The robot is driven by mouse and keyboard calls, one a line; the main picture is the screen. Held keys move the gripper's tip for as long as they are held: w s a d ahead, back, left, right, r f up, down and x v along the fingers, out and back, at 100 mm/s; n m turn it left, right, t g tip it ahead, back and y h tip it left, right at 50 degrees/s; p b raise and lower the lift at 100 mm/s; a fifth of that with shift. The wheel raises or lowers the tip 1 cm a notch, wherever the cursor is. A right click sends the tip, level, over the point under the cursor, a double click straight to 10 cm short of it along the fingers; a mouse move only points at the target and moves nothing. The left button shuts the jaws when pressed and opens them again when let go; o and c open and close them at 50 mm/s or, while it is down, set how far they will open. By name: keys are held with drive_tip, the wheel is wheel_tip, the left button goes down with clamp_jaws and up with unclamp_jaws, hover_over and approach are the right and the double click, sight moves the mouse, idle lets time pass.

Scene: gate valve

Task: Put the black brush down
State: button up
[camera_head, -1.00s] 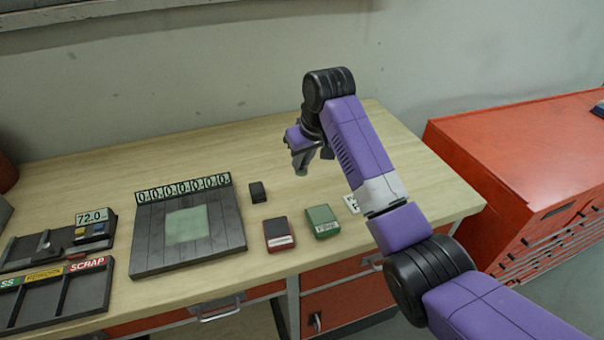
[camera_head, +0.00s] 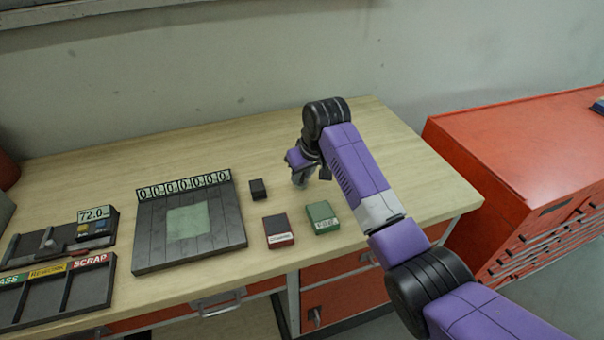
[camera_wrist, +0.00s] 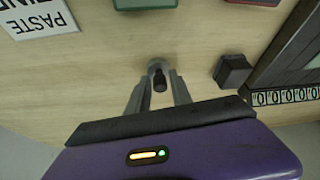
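My gripper (camera_head: 310,180) is low over the wooden bench, pointing down, to the right of a small black block. In the wrist view my two fingers (camera_wrist: 159,85) stand on either side of the black brush (camera_wrist: 159,83), and it appears held between their tips. The brush shows end-on, with a dark handle and a grey round part beyond it. In the head view my fingers and wrist mostly hide the brush. Whether its lower end touches the bench top (camera_head: 250,150) is not clear.
A small black block (camera_head: 258,189), a dark red box (camera_head: 278,231) and a green box (camera_head: 322,217) stand nearby. A dark plate with a number strip (camera_head: 190,222) and a sorting tray (camera_head: 60,295) lie left. A PASTE card (camera_wrist: 38,17) lies nearby. The bench behind is clear.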

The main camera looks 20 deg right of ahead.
drive_tip(key=shift+o, duration=0.7)
drive_tip(key=shift+r, duration=0.15)
drive_tip(key=b+v, duration=0.1)
drive_tip(key=v, duration=1.1)
